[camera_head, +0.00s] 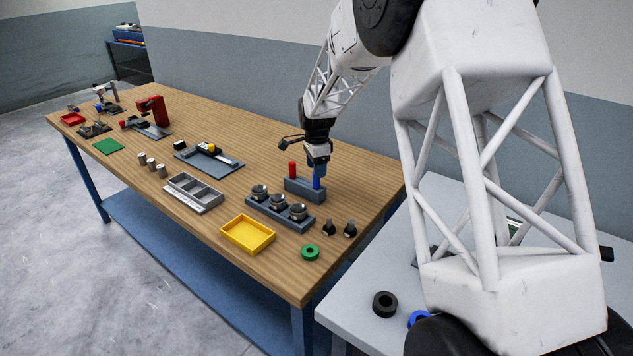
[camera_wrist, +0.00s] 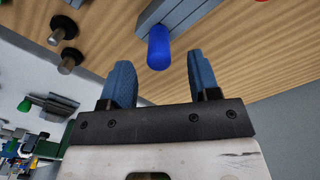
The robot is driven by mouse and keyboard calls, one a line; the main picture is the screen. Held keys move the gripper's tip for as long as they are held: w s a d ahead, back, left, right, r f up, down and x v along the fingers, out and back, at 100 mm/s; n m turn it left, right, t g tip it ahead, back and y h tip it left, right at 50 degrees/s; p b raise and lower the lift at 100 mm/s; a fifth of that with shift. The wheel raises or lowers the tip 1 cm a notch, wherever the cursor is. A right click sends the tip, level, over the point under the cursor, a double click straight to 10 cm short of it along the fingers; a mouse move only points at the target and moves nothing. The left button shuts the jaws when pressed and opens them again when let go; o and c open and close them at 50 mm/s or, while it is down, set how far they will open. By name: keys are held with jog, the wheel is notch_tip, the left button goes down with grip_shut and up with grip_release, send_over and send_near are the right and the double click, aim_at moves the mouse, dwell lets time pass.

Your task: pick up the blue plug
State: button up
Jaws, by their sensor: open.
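The blue plug (camera_head: 316,176) stands upright in a grey block (camera_head: 304,191) on the wooden bench, at the block's right end. A red plug (camera_head: 292,169) stands at its left end. My gripper (camera_head: 317,160) is right above the blue plug in the head view, pointing down. In the wrist view the blue plug (camera_wrist: 158,48) lies between the lines of the two blue fingers of my gripper (camera_wrist: 163,75), near their tips. The fingers are apart and a gap shows on each side of the plug. The grey block also shows in the wrist view (camera_wrist: 178,17).
A grey rack with several metal cups (camera_head: 280,212) stands just in front of the block. Two black-tipped knobs (camera_head: 339,228), a green ring (camera_head: 310,252) and a yellow tray (camera_head: 248,234) lie nearby. Bare bench is behind the block.

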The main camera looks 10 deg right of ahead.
aim_at(316, 187)
jog(key=shift+f, duration=2.6)
jog(key=shift+c, duration=0.2)
jog(key=c, duration=1)
